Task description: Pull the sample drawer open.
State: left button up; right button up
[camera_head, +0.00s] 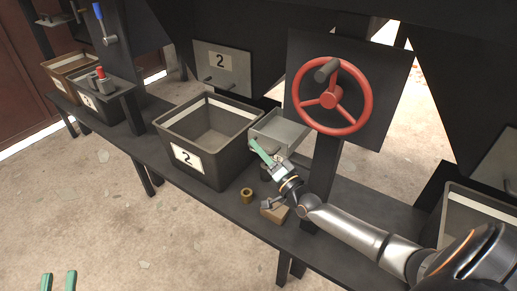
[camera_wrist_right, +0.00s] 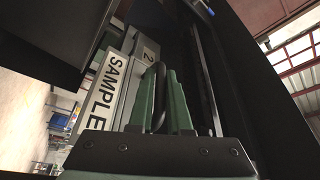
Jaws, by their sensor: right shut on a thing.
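The sample drawer (camera_head: 284,128) is a small grey open-topped tray below the red wheel in the head view, and I can see into it. Its front carries a white SAMPLE label (camera_wrist_right: 101,92) in the right wrist view. My right gripper (camera_head: 258,150) is at the drawer's front, with green fingers. In the right wrist view the fingers are on either side of the dark drawer handle (camera_wrist_right: 157,96), shut on it. My left gripper (camera_head: 58,281) is at the bottom left of the head view, its two green fingers apart and empty, away from the drawer.
A large bin marked 2 (camera_head: 216,137) stands on the dark bench, left of the drawer. A red handwheel (camera_head: 331,97) is above right. A small brass-coloured ring (camera_head: 246,195) and a tan block (camera_head: 274,212) lie on the bench below my right gripper. More bins stand at both ends.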

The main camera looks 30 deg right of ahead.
grip_shut()
jog(key=shift+r, duration=0.15)
dwell(0.9)
